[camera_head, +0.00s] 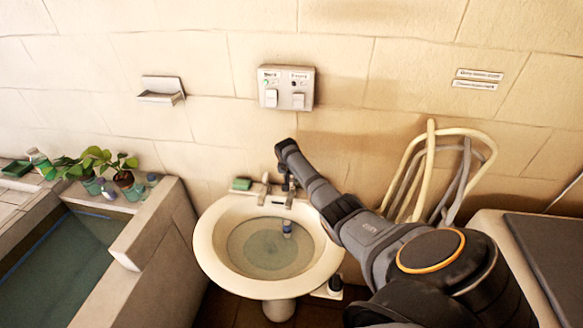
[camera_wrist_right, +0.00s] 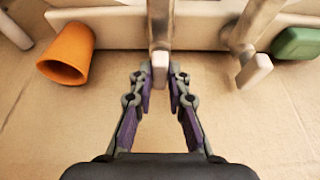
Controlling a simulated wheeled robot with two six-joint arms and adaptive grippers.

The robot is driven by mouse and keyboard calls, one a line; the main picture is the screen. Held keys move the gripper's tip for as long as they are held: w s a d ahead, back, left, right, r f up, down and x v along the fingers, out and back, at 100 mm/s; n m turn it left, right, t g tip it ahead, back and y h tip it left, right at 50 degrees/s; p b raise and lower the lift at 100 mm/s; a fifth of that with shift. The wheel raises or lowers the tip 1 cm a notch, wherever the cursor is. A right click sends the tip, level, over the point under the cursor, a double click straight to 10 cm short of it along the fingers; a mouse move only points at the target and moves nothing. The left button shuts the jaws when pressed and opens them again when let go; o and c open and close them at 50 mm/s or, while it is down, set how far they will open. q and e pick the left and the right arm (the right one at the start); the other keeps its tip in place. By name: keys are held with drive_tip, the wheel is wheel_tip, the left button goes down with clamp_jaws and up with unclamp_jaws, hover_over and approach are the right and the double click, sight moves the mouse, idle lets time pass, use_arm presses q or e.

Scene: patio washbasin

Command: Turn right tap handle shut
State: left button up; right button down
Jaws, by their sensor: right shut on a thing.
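The washbasin (camera_head: 208,245) stands against the wall with greenish water in its bowl. The right tap handle (camera_wrist_right: 160,72) is a metal lever with a pale tip, in the middle of the right wrist view. My right gripper (camera_wrist_right: 160,84) has its purple-padded fingers on both sides of that tip and is shut on it. In the head view my right gripper (camera_head: 288,186) is at the back rim, where it and my arm partly hide the handle. The left tap handle (camera_wrist_right: 254,70) stands apart from the fingers; it also shows in the head view (camera_head: 263,192). My left gripper is not in view.
A green sponge (camera_head: 241,184) lies on the back rim. An orange cup (camera_wrist_right: 68,54) is beside the right tap in the wrist view. A small blue-topped object (camera_head: 287,230) is in the bowl. Hoses (camera_head: 428,165) hang on the wall at right.

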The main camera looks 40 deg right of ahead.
drive_tip(key=shift+w+r, duration=0.1)
drive_tip(key=c, duration=1.4)
unclamp_jaws()
drive_tip(key=shift+o, duration=0.5)
drive_tip(key=v, duration=1.2)
